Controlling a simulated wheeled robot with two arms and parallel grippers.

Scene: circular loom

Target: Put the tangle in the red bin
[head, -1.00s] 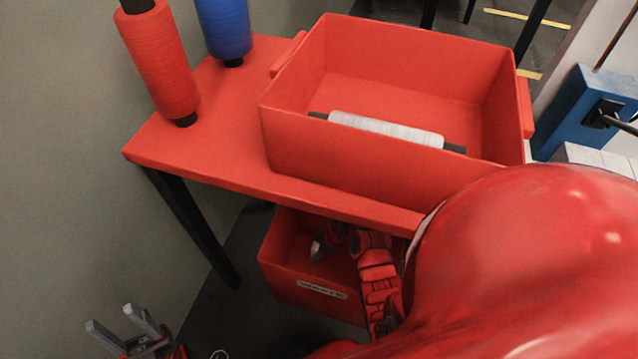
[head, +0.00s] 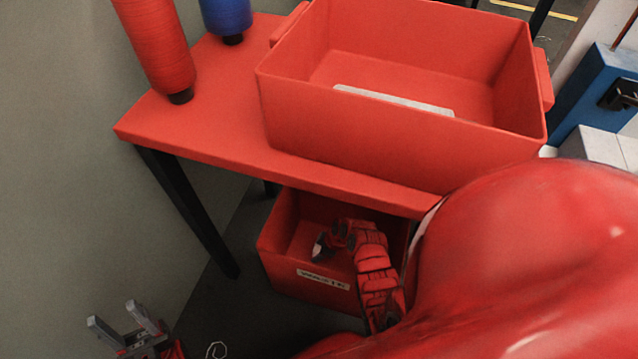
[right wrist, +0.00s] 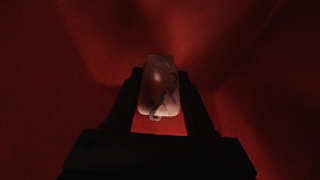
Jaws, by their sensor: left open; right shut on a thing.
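The lower red bin (head: 310,290), with a white label on its front, stands on the floor under the table. My right arm reaches down into it, and my right gripper (head: 322,246) is inside, below the rim. In the right wrist view this gripper (right wrist: 158,100) is shut on a pale rounded lump, seemingly the tangle (right wrist: 158,85); it is too dark to make out strands. Red bin walls surround it there. My left gripper (head: 113,312) is open and empty at the lower left, apart from the bin.
A thin white loop (head: 216,350) lies at the bottom edge.

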